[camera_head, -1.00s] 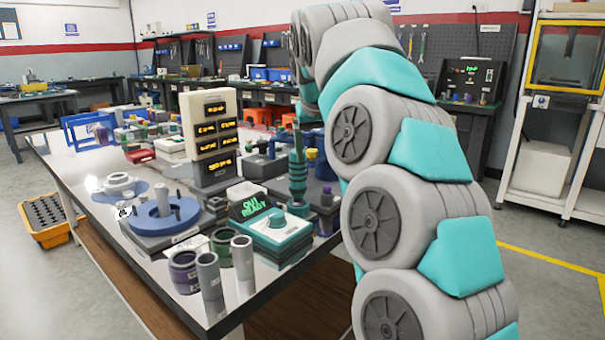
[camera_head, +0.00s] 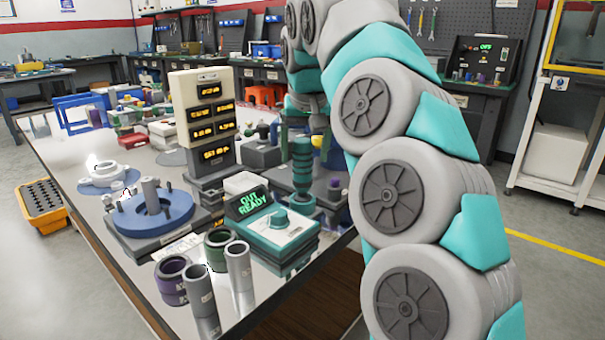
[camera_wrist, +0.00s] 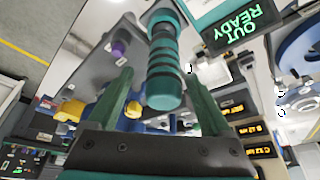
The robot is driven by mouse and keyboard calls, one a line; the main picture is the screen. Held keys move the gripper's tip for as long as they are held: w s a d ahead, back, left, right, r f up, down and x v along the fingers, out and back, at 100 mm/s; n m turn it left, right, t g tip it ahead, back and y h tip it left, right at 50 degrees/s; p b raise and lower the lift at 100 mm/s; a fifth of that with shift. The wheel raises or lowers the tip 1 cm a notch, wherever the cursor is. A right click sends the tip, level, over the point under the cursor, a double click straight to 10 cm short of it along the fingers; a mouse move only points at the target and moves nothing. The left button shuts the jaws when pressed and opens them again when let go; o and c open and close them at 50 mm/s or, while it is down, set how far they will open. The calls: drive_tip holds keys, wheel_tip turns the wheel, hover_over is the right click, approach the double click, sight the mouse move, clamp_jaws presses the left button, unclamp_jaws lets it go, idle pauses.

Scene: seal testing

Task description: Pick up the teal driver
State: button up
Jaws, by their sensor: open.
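The teal driver (camera_head: 302,168) stands upright on the table, behind and right of the teal box with the lit "OUT READY" display. Its ribbed teal grip with dark bands shows large in the wrist view (camera_wrist: 164,72), lying between the finger lines of my gripper (camera_wrist: 160,100). The two green fingers stand apart on either side of the grip, and I see no contact. In the head view my arm reaches in above and behind the driver, and my fingers are hard to make out there. The driver's lower end is partly hidden.
The teal display box (camera_head: 275,229) stands close in front of the driver. A cream panel with lit readouts (camera_head: 203,115) stands to its left. A blue ring fixture (camera_head: 153,214) and metal cylinders (camera_head: 201,290) sit nearer the front. Yellow and purple parts stand close by.

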sight(302, 166)
drive_tip(key=x, duration=0.3)
drive_tip(key=shift+s+a+f, duration=0.15)
drive_tip(key=shift+a+f, duration=0.05)
drive_tip(key=shift+a, duration=0.05)
drive_tip(key=shift+w+f, duration=0.35)
drive_tip(key=shift+f, duration=0.15)
drive_tip(key=shift+c, duration=0.2)
clamp_jaws()
